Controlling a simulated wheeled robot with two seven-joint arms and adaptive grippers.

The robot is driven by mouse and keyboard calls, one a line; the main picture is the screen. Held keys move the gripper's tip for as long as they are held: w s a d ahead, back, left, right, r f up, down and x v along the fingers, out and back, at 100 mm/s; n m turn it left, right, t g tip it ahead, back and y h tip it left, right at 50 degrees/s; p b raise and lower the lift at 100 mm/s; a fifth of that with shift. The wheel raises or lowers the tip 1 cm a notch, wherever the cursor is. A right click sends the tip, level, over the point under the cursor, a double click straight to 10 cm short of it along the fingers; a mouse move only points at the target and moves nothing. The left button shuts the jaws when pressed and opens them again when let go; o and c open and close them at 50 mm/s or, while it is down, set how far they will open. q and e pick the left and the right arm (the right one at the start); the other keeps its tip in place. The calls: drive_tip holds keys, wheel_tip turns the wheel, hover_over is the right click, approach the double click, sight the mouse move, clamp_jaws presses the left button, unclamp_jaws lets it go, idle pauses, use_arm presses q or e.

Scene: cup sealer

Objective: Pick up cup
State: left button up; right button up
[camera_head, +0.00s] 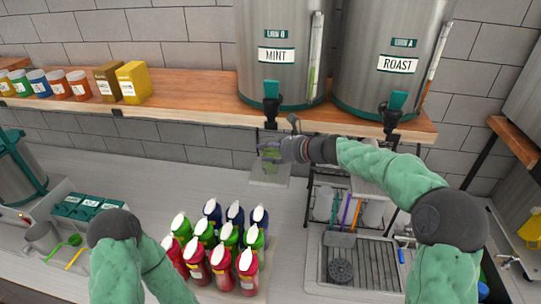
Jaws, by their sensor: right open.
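A small see-through cup with green contents (271,168) appears to stand on a pale tray (268,183) under the MINT urn's tap. It is small and partly covered by my right gripper. My right gripper (268,153) reaches in from the right, level with the cup's upper part. It is open, and its fingers are at or very near the cup; I cannot tell whether they touch it. My left arm shows at the bottom left, but its gripper is outside the view.
The MINT urn (278,80) and ROAST urn (385,85) stand on a wooden shelf (190,112) above the counter. Several coloured bottles (222,262) stand at the front middle. A rack and sink (365,262) lie right.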

drive_tip(key=shift+w+a+f, duration=0.25)
drive_tip(key=shift+w+a, duration=0.15)
drive_tip(key=shift+a, duration=0.15)
drive_tip(key=shift+s+d, duration=0.1)
drive_tip(key=shift+s, duration=0.05)
drive_tip(key=shift+c, duration=0.6)
clamp_jaws()
drive_tip(key=shift+r, duration=0.25)
